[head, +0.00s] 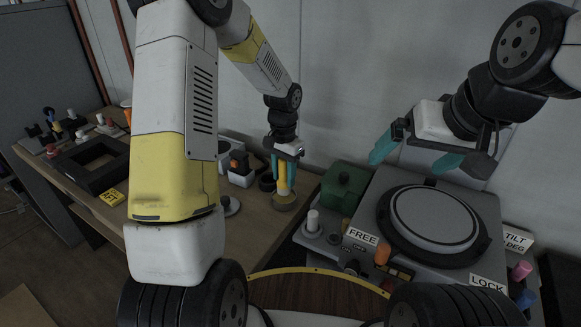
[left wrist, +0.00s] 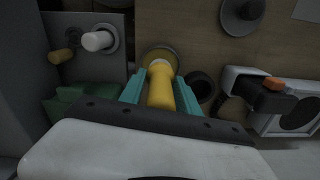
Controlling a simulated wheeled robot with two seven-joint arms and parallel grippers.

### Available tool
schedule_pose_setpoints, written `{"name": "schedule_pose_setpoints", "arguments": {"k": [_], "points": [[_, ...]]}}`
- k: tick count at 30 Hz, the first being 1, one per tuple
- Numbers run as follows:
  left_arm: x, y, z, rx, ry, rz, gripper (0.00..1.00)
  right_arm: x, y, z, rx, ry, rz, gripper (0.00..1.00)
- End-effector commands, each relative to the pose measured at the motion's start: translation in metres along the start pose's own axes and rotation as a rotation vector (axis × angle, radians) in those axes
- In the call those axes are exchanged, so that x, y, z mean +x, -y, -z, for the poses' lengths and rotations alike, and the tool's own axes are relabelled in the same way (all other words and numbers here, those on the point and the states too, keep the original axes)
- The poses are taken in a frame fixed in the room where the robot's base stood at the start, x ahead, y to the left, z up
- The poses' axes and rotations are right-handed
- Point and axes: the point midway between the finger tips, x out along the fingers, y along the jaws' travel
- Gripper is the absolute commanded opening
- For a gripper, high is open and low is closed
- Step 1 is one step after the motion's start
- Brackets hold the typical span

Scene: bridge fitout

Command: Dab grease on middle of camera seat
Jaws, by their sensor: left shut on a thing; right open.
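My left gripper (head: 285,174) points down over the wooden bench and is shut on a yellow-handled tool (head: 283,178), likely the grease dabber. Its lower end is at a round tan dish (head: 285,203); I cannot tell whether it touches the dish. The left wrist view shows the yellow handle (left wrist: 160,88) between the teal fingers, with the dish (left wrist: 159,55) beyond it. A round grey plate with a dark rim (head: 435,216), likely the camera seat, tops the grey unit at right. My right gripper (head: 418,152) is open and empty above it.
A green box (head: 343,188) and a white knob (head: 312,220) stand between dish and plate. FREE (head: 361,236) and LOCK (head: 487,281) labels mark the unit. A dark ring (left wrist: 201,88) and a white device with an orange part (left wrist: 273,84) sit beside the dish.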

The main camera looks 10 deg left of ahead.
Motion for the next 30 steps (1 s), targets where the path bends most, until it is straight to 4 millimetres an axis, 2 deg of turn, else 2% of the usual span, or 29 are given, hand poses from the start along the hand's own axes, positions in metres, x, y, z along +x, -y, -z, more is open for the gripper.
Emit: {"name": "schedule_pose_setpoints", "arguments": {"k": [16,30], "points": [[-0.044,0.001,0.001,0.000,-0.003,0.002,0.00,0.000,0.000,0.000,0.000,0.000,0.000,0.99],[-0.048,0.000,0.000,0.001,-0.001,0.001,0.00,0.000,0.000,0.000,0.000,0.000,0.000,0.99]]}}
